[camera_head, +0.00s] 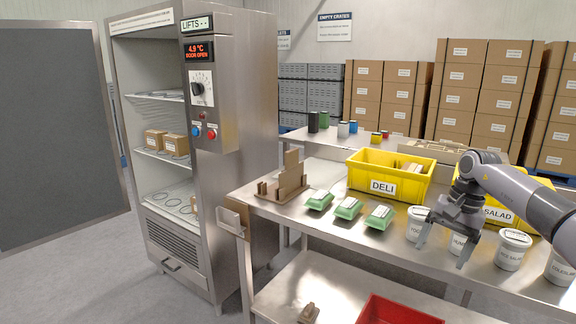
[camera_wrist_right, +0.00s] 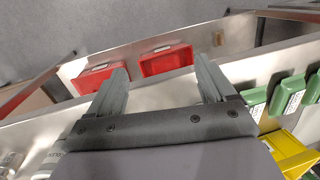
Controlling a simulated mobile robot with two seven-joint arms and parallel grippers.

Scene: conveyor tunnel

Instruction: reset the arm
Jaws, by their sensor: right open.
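My right arm comes in from the right in the head view. Its gripper (camera_head: 443,243) hangs fingers-down over the steel table, among the white tubs. The fingers are spread apart, and nothing shows between them. In the right wrist view the gripper (camera_wrist_right: 161,76) also shows open and empty, with the table edge and red bins beyond the fingertips. It partly covers a white tub (camera_head: 459,246) and the yellow SALAD crate (camera_head: 524,229) behind. I cannot tell whether it touches the tub. My left gripper is in neither view.
More tubs (camera_head: 513,250) stand along the table's right side. Green packs (camera_head: 348,208), a brown rack (camera_head: 283,190) and the yellow DELI crate (camera_head: 411,193) stand further left. A red bin (camera_head: 400,308) sits on the lower shelf. A cabinet (camera_head: 245,110) stands open at left.

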